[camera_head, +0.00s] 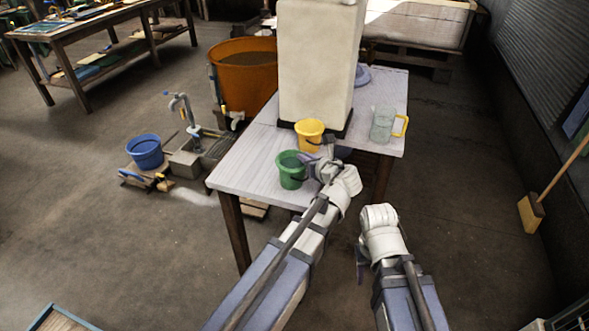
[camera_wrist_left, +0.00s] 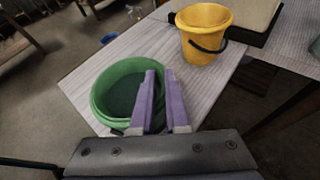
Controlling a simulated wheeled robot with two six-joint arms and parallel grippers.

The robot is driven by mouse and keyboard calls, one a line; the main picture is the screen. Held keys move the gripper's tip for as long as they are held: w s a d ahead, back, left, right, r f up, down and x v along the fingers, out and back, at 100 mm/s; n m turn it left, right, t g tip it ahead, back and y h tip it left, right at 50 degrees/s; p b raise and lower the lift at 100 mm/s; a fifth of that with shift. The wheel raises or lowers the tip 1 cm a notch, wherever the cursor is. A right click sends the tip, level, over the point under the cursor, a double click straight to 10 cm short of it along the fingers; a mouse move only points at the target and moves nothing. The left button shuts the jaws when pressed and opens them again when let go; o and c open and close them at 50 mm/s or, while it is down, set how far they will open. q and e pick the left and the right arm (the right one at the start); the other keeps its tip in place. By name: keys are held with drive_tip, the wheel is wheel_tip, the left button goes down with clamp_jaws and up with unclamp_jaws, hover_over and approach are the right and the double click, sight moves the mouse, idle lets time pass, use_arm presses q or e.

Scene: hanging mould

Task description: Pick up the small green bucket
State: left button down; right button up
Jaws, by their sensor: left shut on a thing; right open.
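The small green bucket (camera_head: 291,170) stands upright on the grey-white table (camera_head: 240,165), near its front edge. My left gripper (camera_head: 312,161) is at the bucket's right side. In the left wrist view the purple fingers of my left gripper (camera_wrist_left: 160,100) are shut on the right rim of the green bucket (camera_wrist_left: 100,95), one finger over its opening. Whether the base touches the table is hard to tell. My right gripper (camera_head: 361,262) is open, low in front of the table, and appears empty.
A yellow bucket (camera_head: 309,136) stands just behind the green one. A tall pale block (camera_head: 318,60) and a clear jug with a yellow handle (camera_head: 384,125) are also on the table. A blue bucket (camera_head: 145,152) and a large orange tub (camera_head: 245,75) are to the left.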

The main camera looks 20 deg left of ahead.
use_arm(q)
wheel_tip(320, 180, up, 10)
drive_tip(key=p, duration=1)
drive_tip(key=shift+a, duration=0.1)
